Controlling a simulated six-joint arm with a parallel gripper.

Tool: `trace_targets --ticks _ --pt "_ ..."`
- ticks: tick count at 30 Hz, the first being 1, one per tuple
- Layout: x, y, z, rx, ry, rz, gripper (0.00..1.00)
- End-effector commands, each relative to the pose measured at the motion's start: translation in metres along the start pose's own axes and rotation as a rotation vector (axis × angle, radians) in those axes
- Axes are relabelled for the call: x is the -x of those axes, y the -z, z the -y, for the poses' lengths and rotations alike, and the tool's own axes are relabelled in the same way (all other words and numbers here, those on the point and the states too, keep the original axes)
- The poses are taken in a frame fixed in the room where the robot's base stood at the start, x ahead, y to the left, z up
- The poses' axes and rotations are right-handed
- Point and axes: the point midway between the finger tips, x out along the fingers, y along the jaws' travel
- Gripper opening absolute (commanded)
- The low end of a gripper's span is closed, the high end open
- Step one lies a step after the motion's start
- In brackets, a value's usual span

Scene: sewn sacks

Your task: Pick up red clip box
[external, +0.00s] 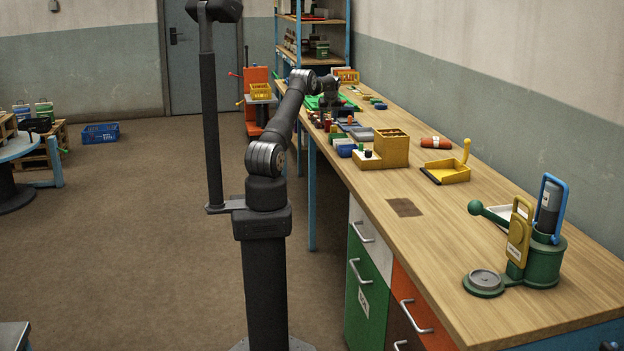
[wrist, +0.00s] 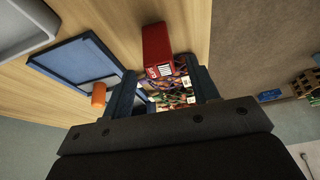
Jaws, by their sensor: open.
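The red clip box (wrist: 156,44) is in the upper middle of the wrist view, with a white label on its side. Multicoloured small pieces (wrist: 172,92) show just below it, between my fingers; I cannot tell whether they lie inside the box. My gripper (wrist: 163,88) is open, one finger to each side of these pieces. The red part extends beyond the fingertips, and I see no clear contact. In the external view my gripper (external: 328,96) is over the far part of the bench, small and partly hidden by my arm; I cannot single out the box there.
A blue-framed tray (wrist: 52,66) and an orange cylinder (wrist: 98,95) are left of my gripper in the wrist view. A grey tray (wrist: 32,24) is farther left. On the bench, a yellow container (external: 392,149) and a yellow dustpan (external: 447,172) stand nearer. The bench's near-right part holds a green press (external: 541,262).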

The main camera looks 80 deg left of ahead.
Motion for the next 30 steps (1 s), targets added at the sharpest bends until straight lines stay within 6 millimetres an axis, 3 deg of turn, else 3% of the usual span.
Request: trace_targets --ticks 7,15,16,23,30 --pt "-0.037 -0.007 0.002 0.000 0.003 0.001 0.55" --pt "-0.043 -0.007 0.002 0.000 0.002 -0.001 0.55" --pt "-0.043 -0.007 0.002 0.000 0.002 -0.001 0.53" --pt "-0.043 -0.007 0.002 0.000 0.002 -0.001 0.07" --pt "-0.043 -0.006 0.002 0.000 0.002 -0.001 0.07"
